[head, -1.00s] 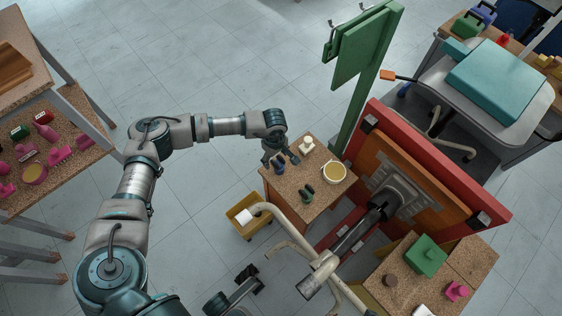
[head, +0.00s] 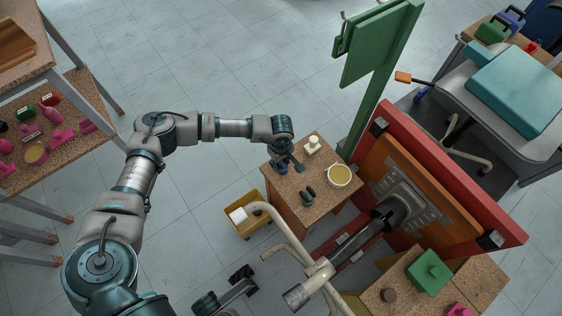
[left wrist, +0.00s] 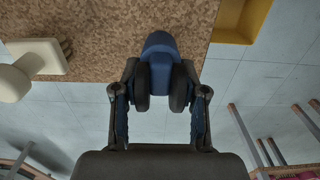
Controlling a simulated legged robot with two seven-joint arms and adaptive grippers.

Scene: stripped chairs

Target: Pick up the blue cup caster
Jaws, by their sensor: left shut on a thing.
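The blue cup caster (head: 282,168) is at the left corner of the small speckled-top table (head: 295,192). I cannot tell whether the caster touches the tabletop. My right gripper (head: 243,275) shows small and dark low in the head view; its jaws are unclear.
A yellow bin (head: 243,217) stands on the floor beside the table. A bent cream frame (head: 285,235) rises close in front.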

